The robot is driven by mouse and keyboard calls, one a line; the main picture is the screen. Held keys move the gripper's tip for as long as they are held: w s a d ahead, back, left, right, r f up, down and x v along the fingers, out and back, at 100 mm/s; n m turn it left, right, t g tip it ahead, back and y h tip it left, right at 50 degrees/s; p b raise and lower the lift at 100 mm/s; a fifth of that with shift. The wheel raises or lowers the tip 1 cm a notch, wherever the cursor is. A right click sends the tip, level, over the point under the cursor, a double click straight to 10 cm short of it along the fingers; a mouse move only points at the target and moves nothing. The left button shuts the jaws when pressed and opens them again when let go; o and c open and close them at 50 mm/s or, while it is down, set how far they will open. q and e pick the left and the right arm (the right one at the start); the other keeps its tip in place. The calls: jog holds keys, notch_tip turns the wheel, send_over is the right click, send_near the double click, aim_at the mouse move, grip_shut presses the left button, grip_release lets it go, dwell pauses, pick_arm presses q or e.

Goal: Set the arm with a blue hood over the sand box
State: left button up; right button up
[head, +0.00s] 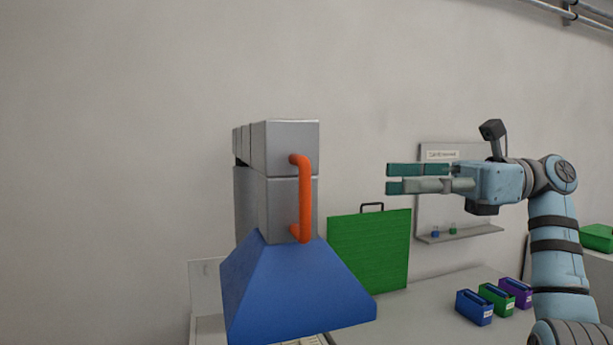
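The arm with a blue hood stands in the middle of the head view. Its blue hood (292,293) flares downward under stacked grey arm segments (280,146). An orange handle (305,200) is fixed upright on the front of the grey part. My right gripper (390,179) is to the right of the handle, clear of it, pointing left. Its two fingers are apart with nothing seen between them. My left gripper is not in view. I cannot make out the sand box; the hood hides most of what is below it, with only a pale strip at the bottom edge.
A green case (368,252) with a dark handle stands behind the hood's right side. Blue, green and purple bins (474,307) sit on the grey table (420,312). A wall shelf (462,234) holds small flasks. A green object (597,238) is at far right.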

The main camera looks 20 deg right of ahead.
send_over(306, 238)
jog(key=d, duration=0.1)
jog(key=shift+w+a+f, duration=0.15)
jog(key=shift+w+a, duration=0.1)
jog(key=shift+a, duration=0.2)
jog(key=shift+w, duration=0.15)
jog(key=shift+f, duration=0.1)
grip_shut()
